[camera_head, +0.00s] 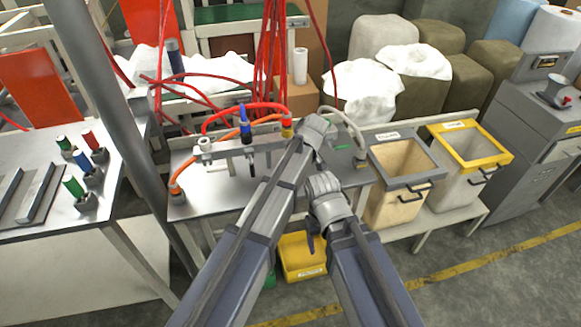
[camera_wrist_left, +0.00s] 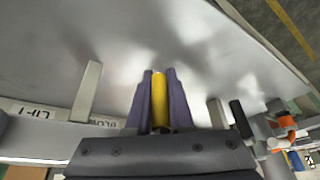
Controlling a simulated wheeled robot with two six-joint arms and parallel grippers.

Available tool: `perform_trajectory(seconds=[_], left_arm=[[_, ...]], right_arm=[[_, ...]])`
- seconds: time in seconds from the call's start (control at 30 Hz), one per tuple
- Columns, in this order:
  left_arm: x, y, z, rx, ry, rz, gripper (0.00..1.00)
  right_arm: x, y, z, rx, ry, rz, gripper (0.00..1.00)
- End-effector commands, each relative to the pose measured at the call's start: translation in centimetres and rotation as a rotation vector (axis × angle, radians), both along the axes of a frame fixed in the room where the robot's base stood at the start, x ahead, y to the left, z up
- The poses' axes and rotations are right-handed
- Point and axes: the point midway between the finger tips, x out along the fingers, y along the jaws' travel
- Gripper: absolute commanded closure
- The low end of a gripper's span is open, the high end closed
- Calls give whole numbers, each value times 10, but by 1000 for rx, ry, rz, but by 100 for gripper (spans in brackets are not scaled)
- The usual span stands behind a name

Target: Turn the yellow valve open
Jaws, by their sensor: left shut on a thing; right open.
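The yellow valve handle (camera_wrist_left: 160,100) is a bright yellow bar in the left wrist view. My left gripper (camera_wrist_left: 160,73) is shut on it, with one dark purple finger along each side. In the head view my left arm covers this grip. A yellow-banded fitting (camera_head: 287,130) with a red hose shows just left of my left wrist. The grey pipe manifold (camera_head: 233,150) crosses the metal bench there. My right gripper (camera_head: 311,243) is open and empty, low in front of the bench, partly hidden by my arm.
A blue-topped fitting (camera_head: 245,125) and a white valve (camera_head: 204,148) stand left along the manifold. Red hoses (camera_head: 268,55) hang above it. A grey-rimmed bin (camera_head: 405,182) and a yellow-rimmed bin (camera_head: 465,125) stand right. A yellow crate (camera_head: 301,262) sits below the bench.

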Motion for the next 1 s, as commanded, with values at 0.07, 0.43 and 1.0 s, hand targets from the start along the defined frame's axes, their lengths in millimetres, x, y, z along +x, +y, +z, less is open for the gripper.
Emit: perform_trajectory(seconds=[0.07,0.43,1.0], left_arm=[[-2,0,-1,0,5,-1,100],[-1,0,0,-1,2,-1,55],[0,5,15,0,0,0,50]], right_arm=[[0,0,0,0,0,0,27],[0,0,0,0,0,0,27],[0,0,14,0,0,0,27]])
